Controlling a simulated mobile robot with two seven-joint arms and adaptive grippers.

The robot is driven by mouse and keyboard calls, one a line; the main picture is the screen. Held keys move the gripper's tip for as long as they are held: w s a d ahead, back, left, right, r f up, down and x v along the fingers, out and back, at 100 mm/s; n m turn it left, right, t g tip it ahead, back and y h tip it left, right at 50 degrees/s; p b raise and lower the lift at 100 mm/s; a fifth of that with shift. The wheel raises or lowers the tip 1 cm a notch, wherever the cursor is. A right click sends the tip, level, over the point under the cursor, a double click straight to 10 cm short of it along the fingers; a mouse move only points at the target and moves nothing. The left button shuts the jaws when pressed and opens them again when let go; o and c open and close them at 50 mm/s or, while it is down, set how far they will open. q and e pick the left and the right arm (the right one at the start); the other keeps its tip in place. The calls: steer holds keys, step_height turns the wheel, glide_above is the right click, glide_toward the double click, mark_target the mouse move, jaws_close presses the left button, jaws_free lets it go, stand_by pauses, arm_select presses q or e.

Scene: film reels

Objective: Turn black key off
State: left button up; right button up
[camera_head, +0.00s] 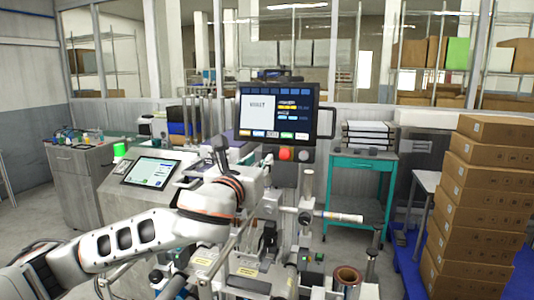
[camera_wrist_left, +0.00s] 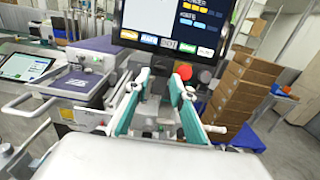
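Under the large screen (camera_head: 277,110) is a control box with a round red button (camera_head: 285,154). Just right of the button is a small dark-and-pale knob (camera_head: 304,155), apparently the black key; its turned position is too small to read. In the left wrist view the red button (camera_wrist_left: 184,71) and the knob (camera_wrist_left: 205,77) lie ahead, right of the fingertips. My left gripper (camera_wrist_left: 160,80) has its teal fingers apart with nothing held between them. In the head view my left arm crosses in front of the machine and its gripper is poorly seen below the screen. My right gripper is out of view.
A tilted touch panel (camera_head: 150,172) sits on the machine at left. Metal rods and rollers (camera_head: 343,217) stand below the screen. A teal cart (camera_head: 362,165) is behind. Stacked cardboard boxes (camera_head: 480,200) fill the right side.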

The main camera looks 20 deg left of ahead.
mark_target(266, 154)
arm_select(q)
steer(key=shift+w+p, duration=0.3)
steer(key=shift+w, duration=2.55)
steer(key=shift+c, duration=0.5)
jaws_close()
